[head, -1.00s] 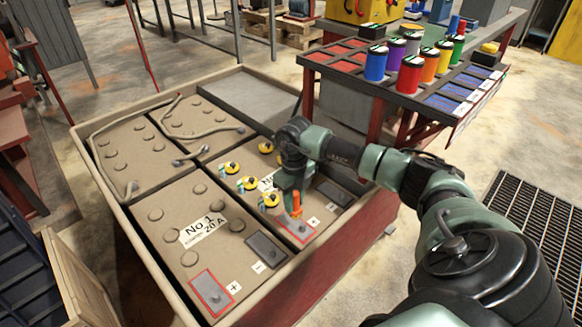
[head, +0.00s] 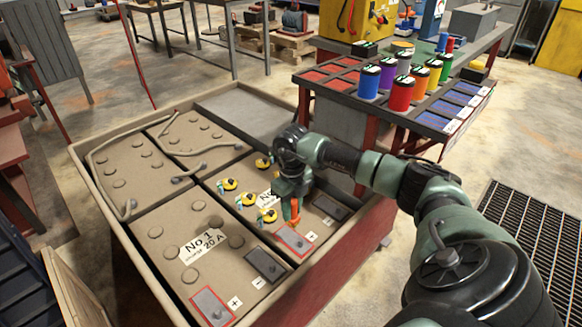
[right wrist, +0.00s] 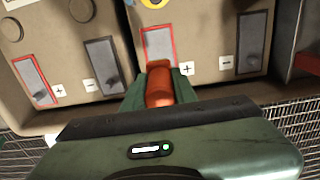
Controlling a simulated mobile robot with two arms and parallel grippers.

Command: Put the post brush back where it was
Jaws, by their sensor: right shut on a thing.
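My right gripper (head: 291,203) is shut on the orange post brush (head: 295,213). It holds the brush upright over the battery with yellow caps (head: 262,235). The brush's lower end shows beside the red-framed plus pad (head: 293,241) of that battery; whether it touches is not clear. In the right wrist view the orange brush (right wrist: 159,82) sits between the fingers, and the plus pad (right wrist: 158,46) lies just beyond it. My left gripper is not in view.
A second battery marked No 1 (head: 205,243) stands beside it in the tan-rimmed tray (head: 127,240). Cables (head: 118,185) lie on the batteries behind. A rack holds coloured canisters (head: 400,94) and red and blue compartments (head: 461,100). A floor grate (head: 520,225) is at right.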

